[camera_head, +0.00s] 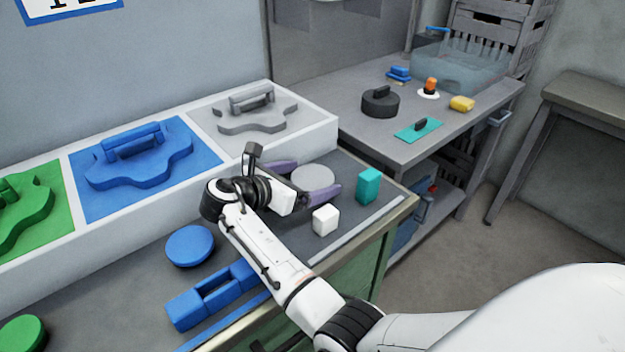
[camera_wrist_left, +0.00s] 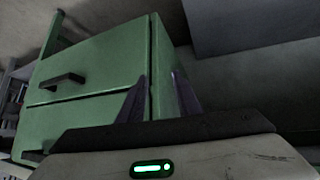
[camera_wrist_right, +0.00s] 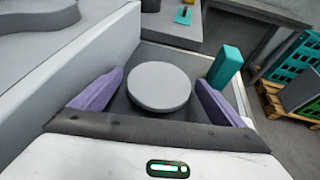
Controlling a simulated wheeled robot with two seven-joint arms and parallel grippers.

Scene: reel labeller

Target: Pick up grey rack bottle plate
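A grey round disc (camera_head: 314,178) lies on the dark worktop, and it shows in the right wrist view (camera_wrist_right: 159,87). My right gripper (camera_head: 305,181) is open, with its purple fingers spread on either side of the disc; I cannot tell whether they touch it. A grey wavy-edged plate with a handle (camera_head: 250,112) lies on the white raised rack (camera_head: 318,128) behind. I cannot tell which of the two grey pieces the task names. My left gripper (camera_wrist_left: 160,95) is open and empty in front of a green drawer cabinet (camera_wrist_left: 95,75); it is outside the head view.
A white cube (camera_head: 326,220) and a teal block (camera_head: 369,185) stand close to the right gripper. A blue disc (camera_head: 190,246) and blue frame (camera_head: 212,295) lie left. Blue (camera_head: 140,155) and green (camera_head: 22,208) plates share the rack. A grey side table (camera_head: 470,128) holds small items.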

